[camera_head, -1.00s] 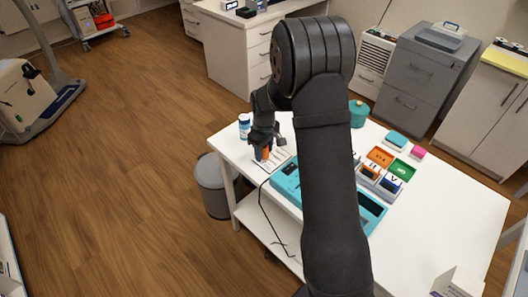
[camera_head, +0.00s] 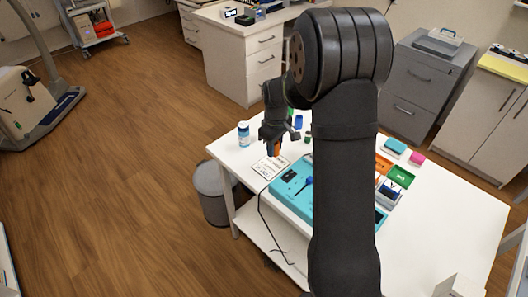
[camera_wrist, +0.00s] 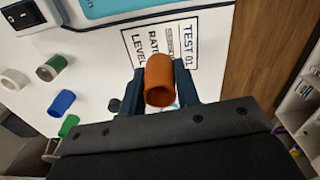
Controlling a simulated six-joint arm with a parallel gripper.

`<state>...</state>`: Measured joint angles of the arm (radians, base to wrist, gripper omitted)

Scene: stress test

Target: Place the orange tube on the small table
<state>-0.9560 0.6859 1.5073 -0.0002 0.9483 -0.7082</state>
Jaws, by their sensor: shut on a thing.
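In the head view, my gripper (camera_head: 275,138) is shut on the orange tube (camera_head: 275,149) near the left edge of the white table (camera_head: 440,205). The tube appears above a printed label (camera_head: 270,167) on the tabletop. The label reads "TEST 01" in the wrist view (camera_wrist: 185,45). I cannot tell how large the gap under the tube is.
A teal device (camera_head: 291,182) with a dark cable lies beside the label. Blue (camera_wrist: 62,103), green (camera_wrist: 52,67) and white (camera_wrist: 14,79) tubes stand on the table. Colored trays (camera_head: 401,176) lie to the right. A grey bin (camera_head: 212,192) stands below.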

